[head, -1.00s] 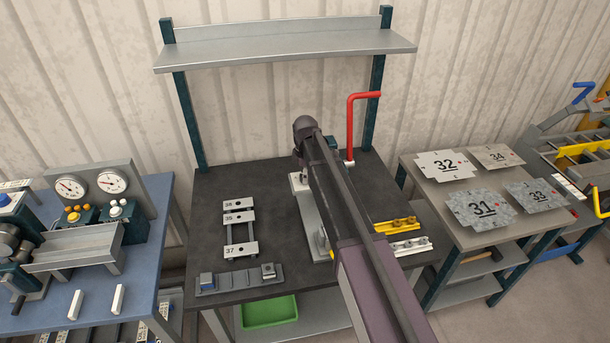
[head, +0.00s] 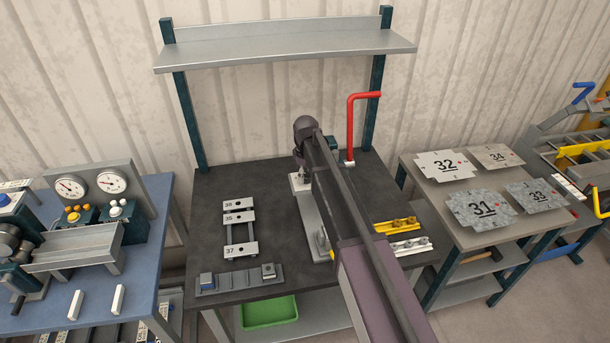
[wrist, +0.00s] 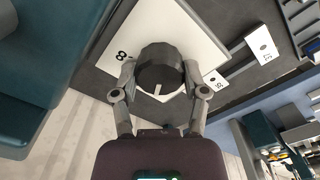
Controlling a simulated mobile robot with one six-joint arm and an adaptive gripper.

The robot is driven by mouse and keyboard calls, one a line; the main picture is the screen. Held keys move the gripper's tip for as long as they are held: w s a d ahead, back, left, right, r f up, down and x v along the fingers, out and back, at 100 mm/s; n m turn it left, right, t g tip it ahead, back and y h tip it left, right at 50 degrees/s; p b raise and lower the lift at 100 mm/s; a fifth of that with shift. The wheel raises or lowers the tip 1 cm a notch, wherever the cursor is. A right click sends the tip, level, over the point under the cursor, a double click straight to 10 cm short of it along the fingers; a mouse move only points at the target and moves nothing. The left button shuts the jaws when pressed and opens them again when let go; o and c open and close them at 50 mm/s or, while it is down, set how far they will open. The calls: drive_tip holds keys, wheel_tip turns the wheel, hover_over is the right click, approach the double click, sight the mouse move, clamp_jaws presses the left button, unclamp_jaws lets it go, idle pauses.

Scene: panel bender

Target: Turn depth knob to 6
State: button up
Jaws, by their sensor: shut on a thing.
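The depth knob (wrist: 160,55) is a dark round knob with a short white mark on its face, seen in the wrist view. It sits on a white plate (wrist: 185,28) on which a figure 8 shows at the left; other figures are hidden or out of view. My gripper (wrist: 160,80) is shut on the knob, one finger at each side. The white mark points toward my gripper's palm, at the bottom of the picture. In the head view my arm covers the knob, and part of the pale plate (head: 299,184) shows below my wrist.
A red lever (head: 350,128) stands right behind my arm. Numbered bars (head: 240,216) lie left on the dark bench (head: 275,200). Yellow blocks (head: 394,226) lie to the right. A teal body (wrist: 35,80) is close at left in the wrist view.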

drive_tip(key=m, duration=0.5)
drive_tip(key=shift+s+m, duration=0.15)
drive_tip(key=shift+m, duration=0.25)
drive_tip(key=o, duration=1.1)
drive_tip(key=shift+o, duration=0.2)
